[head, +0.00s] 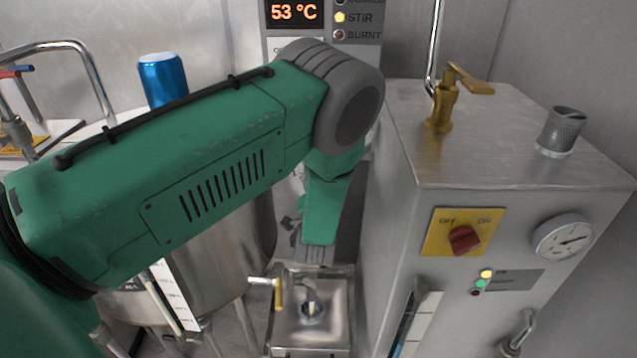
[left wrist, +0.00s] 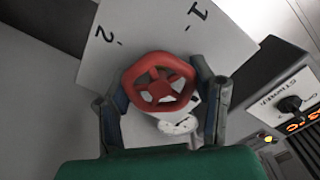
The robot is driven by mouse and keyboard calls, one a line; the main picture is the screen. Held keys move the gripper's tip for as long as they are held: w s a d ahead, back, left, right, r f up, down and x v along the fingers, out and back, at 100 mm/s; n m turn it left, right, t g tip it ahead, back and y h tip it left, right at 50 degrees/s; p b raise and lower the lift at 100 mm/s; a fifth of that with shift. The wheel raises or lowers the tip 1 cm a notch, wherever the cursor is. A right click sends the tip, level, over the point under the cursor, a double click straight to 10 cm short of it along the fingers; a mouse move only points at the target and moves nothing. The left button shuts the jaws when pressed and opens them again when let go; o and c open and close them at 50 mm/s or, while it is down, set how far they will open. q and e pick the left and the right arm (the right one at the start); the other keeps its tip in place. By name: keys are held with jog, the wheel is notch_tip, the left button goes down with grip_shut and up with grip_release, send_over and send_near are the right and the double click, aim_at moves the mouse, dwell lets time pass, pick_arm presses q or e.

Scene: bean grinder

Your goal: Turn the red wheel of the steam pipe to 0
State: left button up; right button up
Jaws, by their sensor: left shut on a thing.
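The red wheel (left wrist: 160,84) sits in the middle of the left wrist view, in front of a pale plate (left wrist: 160,32) marked 1 and 2. No 0 mark shows. My left gripper (left wrist: 161,92) is shut on the wheel, with one finger at each side of its rim. In the head view my green left arm reaches down past the middle, and the wheel is hidden there. My right gripper is in neither view.
A steel cabinet (head: 405,160) with a red OFF/ON knob (head: 464,240) and a dial gauge (head: 562,238) stands right of the arm. A 53 °C display (head: 294,12) is behind. A steel vat (head: 225,275) and blue cylinder (head: 162,80) are left.

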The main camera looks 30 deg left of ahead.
pick_arm(q)
jog(key=shift+d, duration=0.1)
dwell(0.4)
jog(key=o, duration=1.2)
jog(key=shift+w, duration=0.1)
jog(key=shift+s+d, duration=0.25)
jog(key=shift+s, duration=0.15)
jog(key=v, duration=1.1)
jog(key=shift+f, duration=0.1)
